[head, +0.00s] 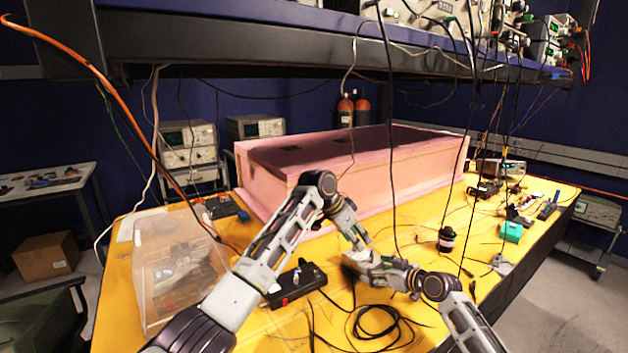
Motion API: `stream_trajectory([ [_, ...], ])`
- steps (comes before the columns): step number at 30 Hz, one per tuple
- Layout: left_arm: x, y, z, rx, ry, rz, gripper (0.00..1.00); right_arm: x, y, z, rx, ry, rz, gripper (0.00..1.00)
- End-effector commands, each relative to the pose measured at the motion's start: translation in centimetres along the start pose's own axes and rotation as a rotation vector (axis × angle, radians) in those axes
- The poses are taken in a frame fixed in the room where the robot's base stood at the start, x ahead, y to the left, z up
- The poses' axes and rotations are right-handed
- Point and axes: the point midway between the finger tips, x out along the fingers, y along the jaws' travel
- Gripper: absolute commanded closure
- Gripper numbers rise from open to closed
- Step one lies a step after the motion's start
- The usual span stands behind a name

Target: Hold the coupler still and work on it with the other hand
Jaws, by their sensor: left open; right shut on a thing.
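My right gripper (366,265) reaches in from the lower right and is shut on a small pale grey thing (355,257), which I take to be the coupler. It is mostly covered by the fingers, so its shape and tilt are hard to tell. My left gripper (363,243) comes down from the upper left and is open. Its fingertips are just above the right gripper's fingertips. I cannot tell whether they touch the coupler. Both grippers are over the yellow table, in front of the pink foam enclosure.
The pink foam enclosure (405,168) fills the table's back. A clear box (160,262) stands at the left. Cables hang from the overhead shelf (300,50). Small parts clutter the right.

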Motion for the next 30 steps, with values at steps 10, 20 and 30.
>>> stream_trajectory([
  [10, -4.8, -0.1, 0.0, 0.000, 0.000, -0.001, 0.58, 0.0, 0.0, 0.1, 0.000, -0.001, 0.000, 0.59],
  [20, -6.5, 0.0, 0.1, 0.000, -0.002, 0.001, 0.58, 0.0, 0.0, 0.1, 0.000, -0.001, 0.000, 0.59],
  [30, -6.5, 0.0, 0.0, 0.000, -0.001, 0.001, 0.58, 0.0, 0.0, 0.1, 0.000, -0.001, 0.000, 0.59],
])
